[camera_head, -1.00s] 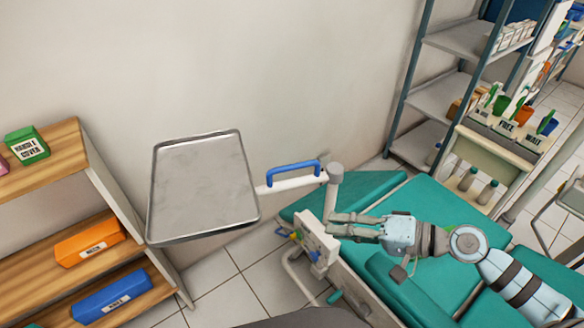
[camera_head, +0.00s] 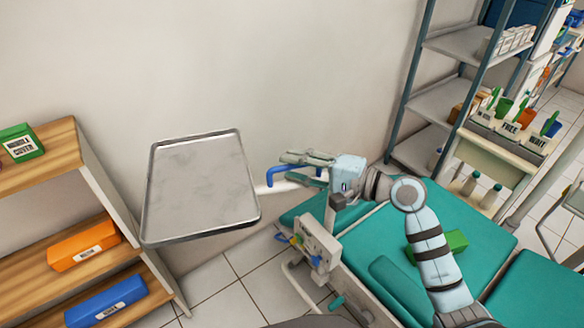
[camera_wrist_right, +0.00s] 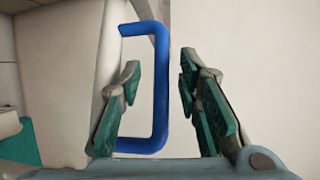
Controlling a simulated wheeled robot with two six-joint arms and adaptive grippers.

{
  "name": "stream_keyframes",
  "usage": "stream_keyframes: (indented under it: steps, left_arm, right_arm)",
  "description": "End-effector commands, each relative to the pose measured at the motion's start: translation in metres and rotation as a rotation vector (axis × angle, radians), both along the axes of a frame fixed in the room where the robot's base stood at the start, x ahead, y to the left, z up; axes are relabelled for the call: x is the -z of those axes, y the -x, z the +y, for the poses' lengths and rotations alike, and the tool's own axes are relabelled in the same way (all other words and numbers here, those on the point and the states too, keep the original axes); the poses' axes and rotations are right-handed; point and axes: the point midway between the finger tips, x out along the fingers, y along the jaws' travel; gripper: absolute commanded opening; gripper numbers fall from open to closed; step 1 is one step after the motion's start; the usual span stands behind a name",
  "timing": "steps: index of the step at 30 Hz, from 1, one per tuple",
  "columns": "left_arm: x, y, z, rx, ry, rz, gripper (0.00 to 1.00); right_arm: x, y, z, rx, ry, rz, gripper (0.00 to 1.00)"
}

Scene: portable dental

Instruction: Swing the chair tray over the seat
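The chair tray (camera_head: 200,190) is a flat metal tray left of the green dental chair seat (camera_head: 470,225), out over the floor. Its white arm carries a blue handle (camera_head: 271,177) and runs to a post on the chair's side. My right gripper (camera_head: 292,165) is at the handle, with its fingers pointing left. In the right wrist view my gripper (camera_wrist_right: 165,100) is open, and the blue handle (camera_wrist_right: 160,90) stands between its fingers with gaps visible. The handle's right part is hidden in the head view. My left gripper is out of view.
A wooden shelf (camera_head: 110,185) with labelled boxes stands at the left. A metal rack (camera_head: 430,105) and a holder with labelled cups (camera_head: 508,140) are at the back right. A green box (camera_head: 455,241) lies on the seat. The wall is close behind the tray.

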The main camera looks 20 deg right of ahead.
Motion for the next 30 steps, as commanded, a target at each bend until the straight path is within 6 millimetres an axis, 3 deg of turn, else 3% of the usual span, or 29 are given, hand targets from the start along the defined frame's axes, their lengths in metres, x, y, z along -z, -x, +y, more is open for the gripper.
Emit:
stream_keyframes:
  steps: [11, 18, 30]
  left_arm:
    - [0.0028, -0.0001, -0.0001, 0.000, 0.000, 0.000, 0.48]
    - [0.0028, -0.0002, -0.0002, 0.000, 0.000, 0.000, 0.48]
    - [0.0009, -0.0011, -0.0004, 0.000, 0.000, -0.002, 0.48]
  right_arm:
    - [0.0015, -0.0069, 0.0080, -0.001, 0.001, 0.000, 0.31]
    - [0.0016, -0.0067, 0.0079, -0.001, 0.001, 0.000, 0.00]
    - [0.0014, -0.0087, 0.0054, 0.009, 0.002, 0.001, 0.00]
